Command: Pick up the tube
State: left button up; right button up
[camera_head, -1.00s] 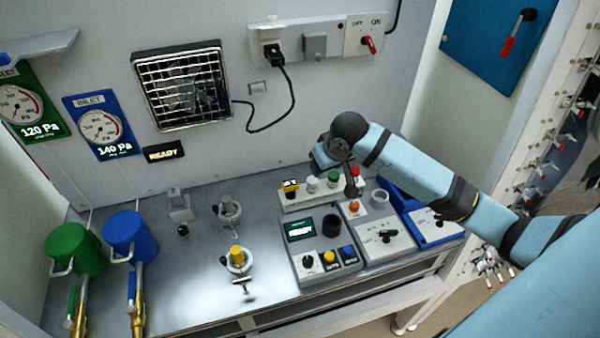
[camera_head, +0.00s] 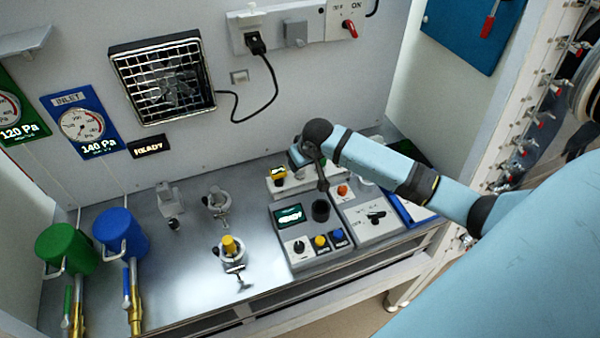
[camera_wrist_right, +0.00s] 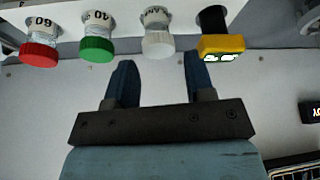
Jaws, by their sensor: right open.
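In the right wrist view, capped tubes stand in a row along a pale rack (camera_wrist_right: 160,15): a red-capped tube (camera_wrist_right: 38,52) marked 60, a green-capped tube (camera_wrist_right: 97,47) marked 40 and a white-capped tube (camera_wrist_right: 158,43). My right gripper (camera_wrist_right: 160,75) is open and empty. Its two dark fingers point at the row, with the white cap just beyond and between the fingertips. In the head view, my right arm's wrist hangs over the rack (camera_head: 276,191) and hides most of the caps. My left gripper is not in view.
A yellow device (camera_wrist_right: 221,45) with a lit display sits beside the white-capped tube, close to one finger. A control box (camera_head: 300,225) with a dark round well (camera_head: 321,210) stands in front of the rack. A yellow-topped fixture (camera_head: 229,246) stands left on the bench.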

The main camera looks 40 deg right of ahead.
aim_at(300, 175)
jog(key=x, duration=0.4)
jog(key=shift+f+p, duration=0.15)
jog(key=shift+p, duration=0.2)
jog(key=c, duration=0.7)
